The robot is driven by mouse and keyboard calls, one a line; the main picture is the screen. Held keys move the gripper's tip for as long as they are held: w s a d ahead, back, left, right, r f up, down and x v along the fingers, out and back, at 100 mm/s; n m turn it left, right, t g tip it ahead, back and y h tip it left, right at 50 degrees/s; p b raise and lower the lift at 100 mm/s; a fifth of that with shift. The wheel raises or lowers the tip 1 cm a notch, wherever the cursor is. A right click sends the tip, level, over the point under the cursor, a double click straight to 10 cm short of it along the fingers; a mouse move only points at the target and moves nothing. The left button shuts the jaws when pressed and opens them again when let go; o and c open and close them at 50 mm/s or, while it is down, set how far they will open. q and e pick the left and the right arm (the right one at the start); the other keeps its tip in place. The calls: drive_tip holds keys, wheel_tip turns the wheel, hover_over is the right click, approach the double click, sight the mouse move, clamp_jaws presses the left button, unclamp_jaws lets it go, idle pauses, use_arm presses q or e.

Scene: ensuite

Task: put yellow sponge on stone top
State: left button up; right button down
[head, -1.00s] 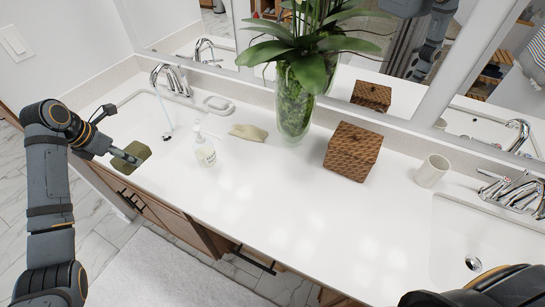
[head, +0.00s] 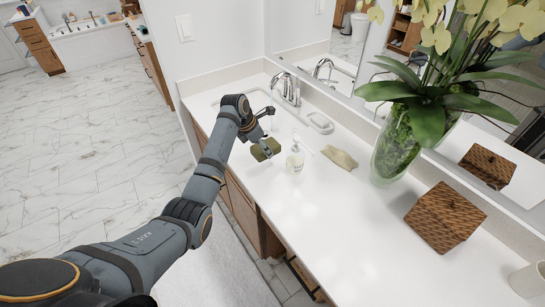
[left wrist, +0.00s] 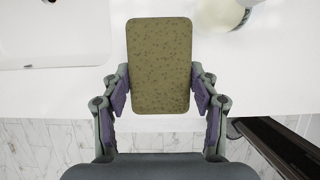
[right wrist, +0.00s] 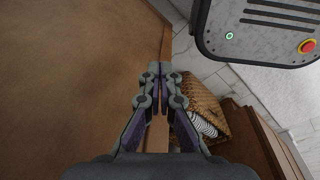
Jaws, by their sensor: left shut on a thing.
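The sponge (head: 265,149) is an olive-yellow block. My left gripper (head: 259,144) is shut on it, at the counter's front edge, left of the soap bottle. In the left wrist view the sponge (left wrist: 160,65) sits upright in the picture between the fingers (left wrist: 160,92), its far part over the white top. I cannot tell whether it touches the top. The white stone top (head: 305,205) runs along the mirror wall. My right gripper (right wrist: 158,70) is empty, its fingertips together, beside a brown wooden surface; it is not in the head view.
A soap bottle (head: 295,160) stands close right of the sponge. A beige lump (head: 340,158), soap dish (head: 321,122), plant vase (head: 398,150) and woven box (head: 444,217) stand farther along. A faucet (head: 287,88) and sink lie behind. The counter's front middle is clear.

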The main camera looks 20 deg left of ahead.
use_arm(q)
drive_tip(key=f, duration=0.1)
drive_tip(key=w+d+f, duration=0.1)
drive_tip(key=d+f, duration=0.1)
drive_tip(key=shift+w+d+f, duration=0.1)
drive_tip(key=shift+w+f, duration=0.05)
drive_tip(key=shift+w, duration=0.2)
drive_tip(key=shift+w+d+f, duration=0.1)
drive_tip(key=shift+d+f, duration=0.2)
drive_tip(key=shift+f, duration=0.05)
wheel_tip(320, 180, down, 2)
drive_tip(key=shift+f+p, duration=0.2)
drive_tip(key=shift+p, duration=0.35)
drive_tip(key=shift+f, duration=0.4)
drive_tip(key=shift+f, duration=0.2)
drive_tip(key=o, duration=1)
drive_tip(key=shift+r, duration=0.15)
